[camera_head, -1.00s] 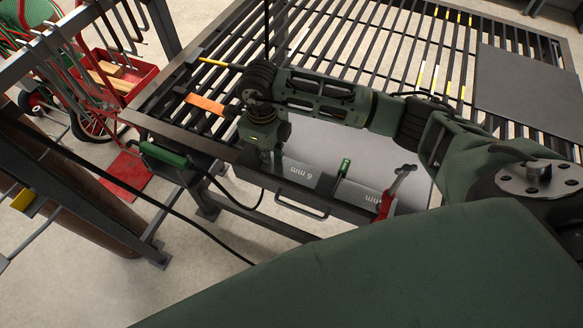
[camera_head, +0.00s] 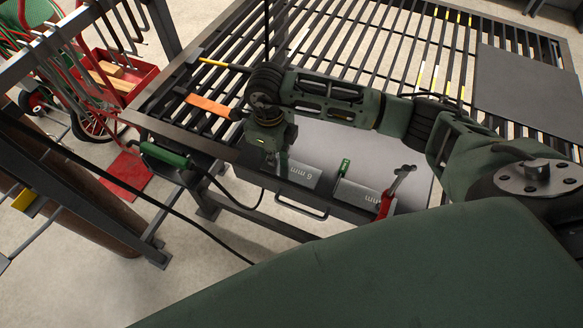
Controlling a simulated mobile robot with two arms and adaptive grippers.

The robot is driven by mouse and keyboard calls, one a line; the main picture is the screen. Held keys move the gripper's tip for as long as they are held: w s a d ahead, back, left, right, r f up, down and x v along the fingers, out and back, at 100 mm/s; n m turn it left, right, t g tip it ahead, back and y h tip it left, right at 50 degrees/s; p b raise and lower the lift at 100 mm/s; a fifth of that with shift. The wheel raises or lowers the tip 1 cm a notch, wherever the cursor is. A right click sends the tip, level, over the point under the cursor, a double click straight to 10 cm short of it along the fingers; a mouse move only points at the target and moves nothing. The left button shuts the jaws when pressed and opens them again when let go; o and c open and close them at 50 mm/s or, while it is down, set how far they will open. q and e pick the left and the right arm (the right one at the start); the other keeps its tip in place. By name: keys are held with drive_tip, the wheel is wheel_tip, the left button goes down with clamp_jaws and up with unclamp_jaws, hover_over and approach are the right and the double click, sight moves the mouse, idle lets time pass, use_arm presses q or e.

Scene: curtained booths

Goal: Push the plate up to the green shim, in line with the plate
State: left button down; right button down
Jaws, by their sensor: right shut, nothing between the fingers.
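The steel plate marked "6 mm" (camera_head: 304,174) lies near the front edge of the slatted table. The small green shim (camera_head: 344,168) stands to its right, with a narrow gap between them. A second marked plate (camera_head: 358,196) lies just right of the shim, roughly in line with the first. My right gripper (camera_head: 279,165) points down at the left end of the "6 mm" plate, shut with nothing in it. The gripper hides that end, so I cannot tell whether it touches. My left gripper is out of view.
A pale sheet (camera_head: 350,146) lies behind the plates. A dark sheet (camera_head: 525,84) lies far right.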

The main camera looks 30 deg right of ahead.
sight(288, 168)
drive_tip(key=shift+s+d, duration=0.7)
drive_tip(key=shift+s, duration=0.15)
drive_tip(key=shift+s+d, duration=0.65)
drive_tip(key=shift+s, duration=0.2)
idle(1.3)
drive_tip(key=shift+w+a, duration=0.1)
idle(0.5)
drive_tip(key=shift+w+a, duration=0.3)
drive_tip(key=shift+w, duration=0.1)
drive_tip(key=shift+r, duration=0.1)
drive_tip(key=shift+r+p, duration=1.4)
drive_tip(key=shift+r, duration=1.55)
